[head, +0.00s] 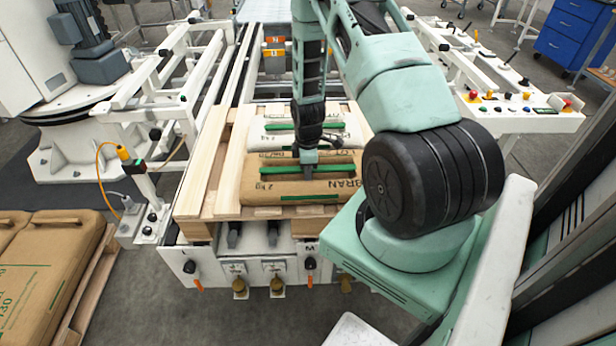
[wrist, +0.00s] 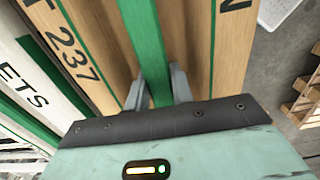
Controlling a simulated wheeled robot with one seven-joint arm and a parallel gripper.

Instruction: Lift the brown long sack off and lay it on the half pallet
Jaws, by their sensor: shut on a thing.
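The brown long sack (head: 262,188), with BRAN lettering and a green handle strip, lies across the near end of a wooden pallet on the conveyor. My gripper (head: 308,172) comes down from above at the middle of this sack. In the wrist view its two fingers (wrist: 158,92) are shut on the green strip of the brown sack (wrist: 190,50). The sack looks level and low over the boards; whether it touches them is hidden. A wooden pallet (wrist: 300,106) shows at the right of the wrist view; I cannot tell whether it is the half pallet.
A white sack (head: 340,130) with a green strip lies just behind the brown one. Brown sacks (head: 45,265) lie on another pallet (head: 92,290) at lower left. White conveyor frames flank the load, with a button panel (head: 530,108) at right. Grey floor is free in front.

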